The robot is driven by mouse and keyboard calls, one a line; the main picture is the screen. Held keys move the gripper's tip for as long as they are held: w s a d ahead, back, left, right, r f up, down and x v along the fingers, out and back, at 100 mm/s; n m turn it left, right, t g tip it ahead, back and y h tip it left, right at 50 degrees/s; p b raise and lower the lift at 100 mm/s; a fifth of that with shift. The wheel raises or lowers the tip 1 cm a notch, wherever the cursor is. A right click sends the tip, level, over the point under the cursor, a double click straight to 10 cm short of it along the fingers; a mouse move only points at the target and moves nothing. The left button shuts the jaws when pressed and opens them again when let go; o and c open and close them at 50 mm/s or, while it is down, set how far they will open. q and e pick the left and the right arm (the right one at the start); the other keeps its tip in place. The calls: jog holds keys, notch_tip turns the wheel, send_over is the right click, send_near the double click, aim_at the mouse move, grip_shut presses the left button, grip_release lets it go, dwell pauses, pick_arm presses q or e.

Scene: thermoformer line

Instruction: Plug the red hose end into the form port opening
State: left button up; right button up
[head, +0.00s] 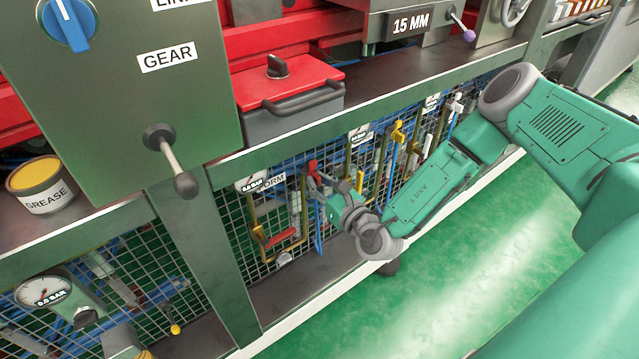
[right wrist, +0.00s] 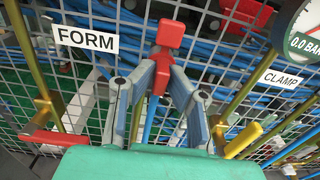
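The red hose end (head: 312,168) is upright in front of the wire mesh, just right of the FORM label (head: 272,180). In the right wrist view, the red hose end (right wrist: 169,36) rises between the fingertips of my right gripper (right wrist: 161,76), whose pads close on its lower part. My right gripper (head: 322,187) also shows in the head view, reaching in from the right. A blue hose (head: 318,236) hangs below it. The FORM label (right wrist: 87,38) is left of the hose end in the wrist view. I cannot make out the form port opening. My left gripper is out of view.
Brass pipes (head: 260,236) with a red lever (head: 281,237) stand left of the gripper, and yellow-handled valves (head: 397,131) stand right. A green post (head: 205,250) and the bench edge above bound the space. The CLAMP label (right wrist: 281,78) is at right.

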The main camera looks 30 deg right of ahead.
jog(key=o, duration=0.5)
jog(key=shift+s, duration=0.15)
jog(key=shift+s, duration=0.35)
jog(key=s, duration=1.1)
jog(key=shift+d, duration=0.4)
